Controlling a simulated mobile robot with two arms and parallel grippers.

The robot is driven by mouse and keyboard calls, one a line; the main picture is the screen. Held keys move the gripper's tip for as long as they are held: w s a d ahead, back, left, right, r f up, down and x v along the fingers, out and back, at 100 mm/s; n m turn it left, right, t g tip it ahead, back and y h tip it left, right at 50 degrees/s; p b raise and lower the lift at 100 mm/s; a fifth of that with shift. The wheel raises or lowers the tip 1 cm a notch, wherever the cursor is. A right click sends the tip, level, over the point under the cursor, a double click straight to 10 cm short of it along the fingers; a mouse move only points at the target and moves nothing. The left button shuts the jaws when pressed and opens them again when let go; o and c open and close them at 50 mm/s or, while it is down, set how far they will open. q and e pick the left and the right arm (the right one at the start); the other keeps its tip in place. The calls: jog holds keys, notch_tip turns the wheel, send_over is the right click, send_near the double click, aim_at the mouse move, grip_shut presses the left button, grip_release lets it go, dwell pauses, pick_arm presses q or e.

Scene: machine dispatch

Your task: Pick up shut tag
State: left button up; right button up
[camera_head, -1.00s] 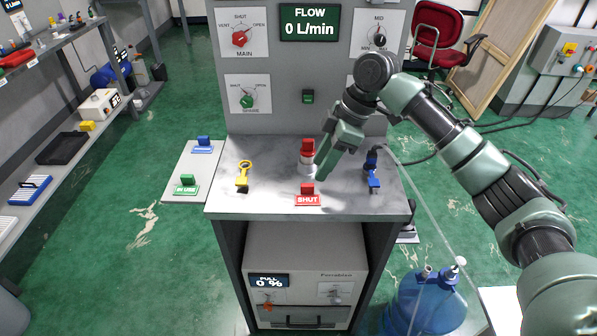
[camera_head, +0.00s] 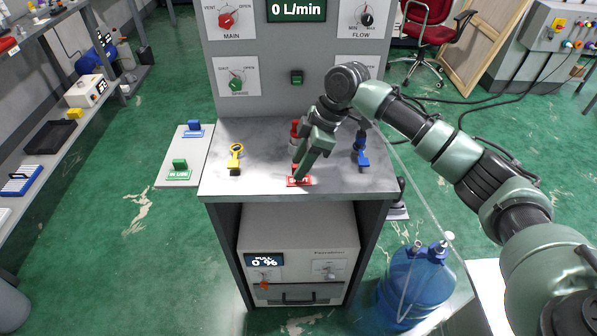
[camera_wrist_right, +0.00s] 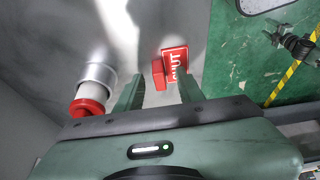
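The red SHUT tag (camera_head: 304,183) lies flat at the front edge of the grey counter, partly hidden behind my right gripper's fingers. My right gripper (camera_head: 299,172) points down at the tag. In the right wrist view the gripper (camera_wrist_right: 158,88) is open, with one finger on each side of the tag's raised red block (camera_wrist_right: 158,74). My left gripper is not in view.
A red-and-white cylinder (camera_head: 294,134) stands close behind the gripper; it also shows in the wrist view (camera_wrist_right: 92,92). The counter's front edge is close.

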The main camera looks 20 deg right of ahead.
grip_shut()
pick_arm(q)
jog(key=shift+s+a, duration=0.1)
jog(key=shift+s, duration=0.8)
pick_arm(e)
jog(key=shift+r, duration=0.1)
